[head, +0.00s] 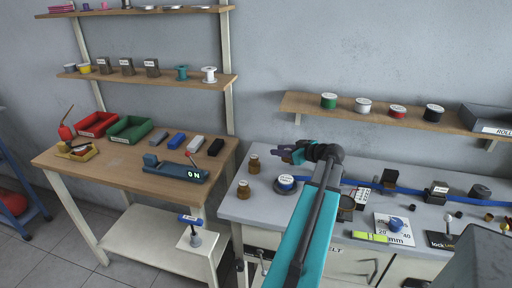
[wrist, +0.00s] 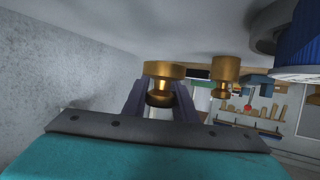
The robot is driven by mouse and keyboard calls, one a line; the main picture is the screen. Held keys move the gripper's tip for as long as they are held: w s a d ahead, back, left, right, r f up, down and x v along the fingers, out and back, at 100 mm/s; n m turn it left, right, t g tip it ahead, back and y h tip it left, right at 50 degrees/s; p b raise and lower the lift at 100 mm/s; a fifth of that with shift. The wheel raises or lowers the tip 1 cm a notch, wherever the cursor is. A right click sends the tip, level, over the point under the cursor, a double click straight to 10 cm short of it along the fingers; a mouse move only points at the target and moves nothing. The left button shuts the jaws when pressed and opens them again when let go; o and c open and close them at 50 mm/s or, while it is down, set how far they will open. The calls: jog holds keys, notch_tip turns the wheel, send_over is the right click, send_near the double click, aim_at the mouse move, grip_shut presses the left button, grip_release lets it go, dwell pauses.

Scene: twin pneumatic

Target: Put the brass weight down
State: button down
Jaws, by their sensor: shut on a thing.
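In the wrist view the brass weight (wrist: 164,70) is between the two dark fingers of my gripper (wrist: 160,97). They are shut around its narrow part, with its wide disc towards the top of the picture. A second brass weight (wrist: 225,72) stands apart to its right. In the head view my gripper (head: 286,154) is over the left end of the grey bench (head: 263,211). Two brass weights (head: 254,164) (head: 243,190) show left of it. I cannot tell whether the held weight's base touches the bench.
A blue-and-white roll (head: 287,183) is close below my gripper; it also shows in the wrist view (wrist: 298,40). A blue belt (head: 405,189) and small parts fill the bench to the right. A wooden table (head: 120,170) with red and green bins stands left.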

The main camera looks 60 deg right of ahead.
jog(key=p, duration=0.5)
send_over(256, 149)
jog(key=shift+b, duration=0.3)
jog(key=shift+f, duration=0.1)
jog(key=shift+f+p, duration=0.95)
jog(key=shift+f, duration=0.7)
jog(key=shift+f+b, duration=0.1)
jog(key=shift+b, duration=0.2)
jog(key=c, duration=1.4)
grip_release()
jog(key=shift+c, duration=0.2)
jog(key=shift+s+r+p, duration=0.1)
jog(key=shift+r+p, duration=0.1)
jog(key=shift+p, duration=0.1)
jog(key=b+v, duration=0.3)
jog(key=v, duration=0.9)
jog(key=shift+a+f+b, duration=0.1)
jog(key=shift+b, duration=0.3)
